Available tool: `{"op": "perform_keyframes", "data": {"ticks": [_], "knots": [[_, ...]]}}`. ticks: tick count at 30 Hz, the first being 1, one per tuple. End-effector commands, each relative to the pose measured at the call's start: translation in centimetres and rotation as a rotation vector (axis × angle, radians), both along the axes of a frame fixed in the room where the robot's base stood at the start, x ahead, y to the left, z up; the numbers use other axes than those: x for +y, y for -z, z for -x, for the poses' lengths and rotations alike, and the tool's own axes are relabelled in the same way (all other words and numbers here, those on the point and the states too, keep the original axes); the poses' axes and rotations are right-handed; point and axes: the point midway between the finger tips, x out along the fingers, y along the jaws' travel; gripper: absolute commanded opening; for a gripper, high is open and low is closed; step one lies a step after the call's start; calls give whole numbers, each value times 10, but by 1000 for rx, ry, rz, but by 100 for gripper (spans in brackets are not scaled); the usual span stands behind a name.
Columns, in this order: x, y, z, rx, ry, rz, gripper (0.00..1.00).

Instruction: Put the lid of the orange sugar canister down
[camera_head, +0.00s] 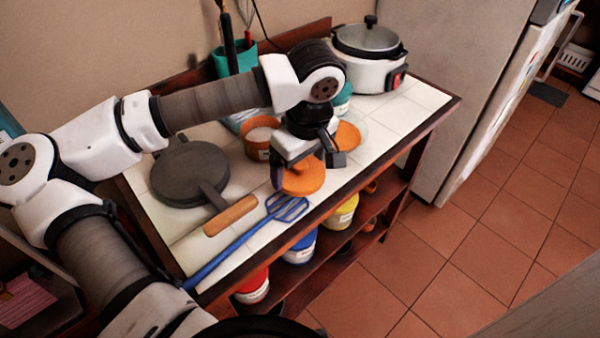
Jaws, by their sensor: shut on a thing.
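An orange lid (304,180), round and flat, is at the front middle of the white-tiled counter in the head view. My gripper (306,166) is shut on it from above. I cannot tell whether the lid touches the tiles. The orange sugar canister (257,150) stands open behind and left of my gripper, with white contents showing. Another orange round piece (348,136) lies to the right, partly hidden by my gripper.
A grey pan (188,175) with a wooden handle and a blue spatula (240,243) lie left of the lid. A white cooker (366,75) stands at the back right. Coloured canisters (300,248) sit on the shelf below. Tiles at the right front (400,115) are clear.

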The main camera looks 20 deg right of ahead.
Motion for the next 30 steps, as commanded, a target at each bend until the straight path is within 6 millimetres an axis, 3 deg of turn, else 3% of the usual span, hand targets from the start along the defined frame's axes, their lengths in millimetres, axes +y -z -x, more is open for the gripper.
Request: {"op": "perform_keyframes", "data": {"ticks": [8, 24, 25, 27, 30], "knots": [[0, 36, 1, 2, 0, 1, 66], [0, 44, 0, 0, 0, 0, 66], [0, 44, 0, 0, 0, 0, 89], [0, 43, 0, 0, 0, 0, 98], [0, 42, 0, 0, 0, 0, 100]]}}
